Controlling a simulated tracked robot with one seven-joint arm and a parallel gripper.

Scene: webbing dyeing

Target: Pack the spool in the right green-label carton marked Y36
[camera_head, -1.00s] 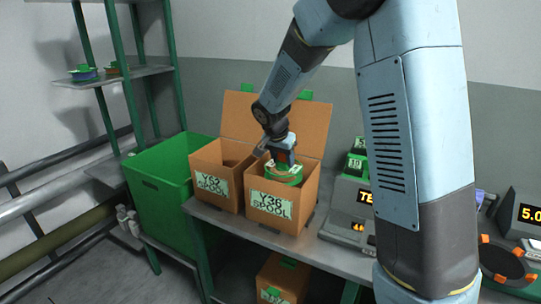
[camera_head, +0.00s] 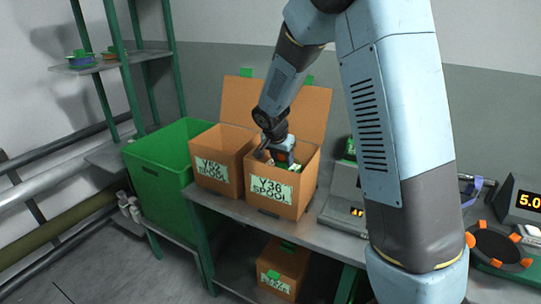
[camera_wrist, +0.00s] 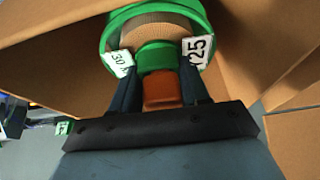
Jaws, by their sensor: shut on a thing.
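The right carton (camera_head: 307,199), with a pale green label reading Y36 SPOOL, stands open on the bench with its flap up behind. White tags reading about 30 and 25 sit beside my fingers. In the head view my gripper (camera_head: 283,158) reaches down into the Y36 carton's mouth. The spool is inside the carton, mostly hidden by its front wall; whether it touches the bottom cannot be seen.
A second open carton (camera_head: 238,175), labelled Y52 SPOOL, stands close on the left. A green bin (camera_head: 157,190) is farther left. A grey device (camera_head: 343,185) stands on the right of the bench, and another carton (camera_head: 285,270) sits below.

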